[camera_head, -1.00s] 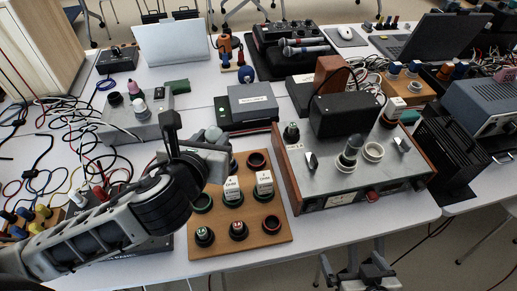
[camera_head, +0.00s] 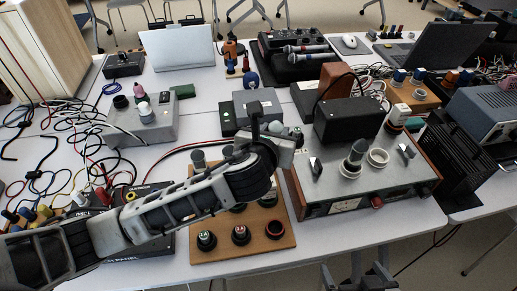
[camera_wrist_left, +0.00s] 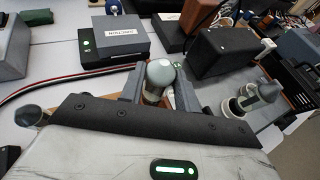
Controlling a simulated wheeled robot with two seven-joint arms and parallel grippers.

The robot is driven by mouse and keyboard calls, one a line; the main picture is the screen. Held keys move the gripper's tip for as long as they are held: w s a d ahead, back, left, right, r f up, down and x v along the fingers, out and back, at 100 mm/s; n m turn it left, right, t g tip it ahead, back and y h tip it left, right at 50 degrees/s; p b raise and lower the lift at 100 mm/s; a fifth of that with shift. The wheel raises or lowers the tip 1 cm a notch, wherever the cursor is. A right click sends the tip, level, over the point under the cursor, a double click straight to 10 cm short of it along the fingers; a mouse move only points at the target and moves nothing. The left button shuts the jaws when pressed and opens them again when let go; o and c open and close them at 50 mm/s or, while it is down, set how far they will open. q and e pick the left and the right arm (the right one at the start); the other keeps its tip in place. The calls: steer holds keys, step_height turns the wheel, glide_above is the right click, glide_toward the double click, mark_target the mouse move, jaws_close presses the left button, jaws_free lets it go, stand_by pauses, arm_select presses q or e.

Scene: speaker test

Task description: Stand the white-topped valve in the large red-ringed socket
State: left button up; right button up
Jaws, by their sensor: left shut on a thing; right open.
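My left gripper (camera_head: 283,138) is shut on a valve with a pale grey-white domed top, seen between the fingers in the left wrist view (camera_wrist_left: 160,72). It is above the gap between the wooden socket board (camera_head: 220,258) and the silver amplifier. A dark red-ringed socket (camera_head: 275,228) at the board's near right corner looks empty. My left arm hides the board's middle and far right, so I cannot tell which red ring is the large one. My right gripper (camera_head: 360,272) is open and empty, below the table's front edge.
Dark small valves (camera_head: 206,239) stand on the board's near side. Cables lie at the left.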

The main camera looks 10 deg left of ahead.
arm_select(q)
steer(key=shift+w+a+f+b, duration=0.15)
steer(key=shift+w+a+f, duration=0.35)
steer(key=shift+f, duration=0.95)
steer(key=shift+w+a+f+b, duration=0.25)
steer(key=shift+a+f, duration=0.55)
steer(key=shift+f, duration=0.7)
steer(key=shift+w+a+f+b, duration=0.1)
steer(key=shift+w+a+f, duration=0.4)
steer(key=shift+f, duration=0.95)
steer(key=shift+s+a, duration=0.15)
steer(key=shift+f, duration=0.3)
steer(key=o, duration=1)
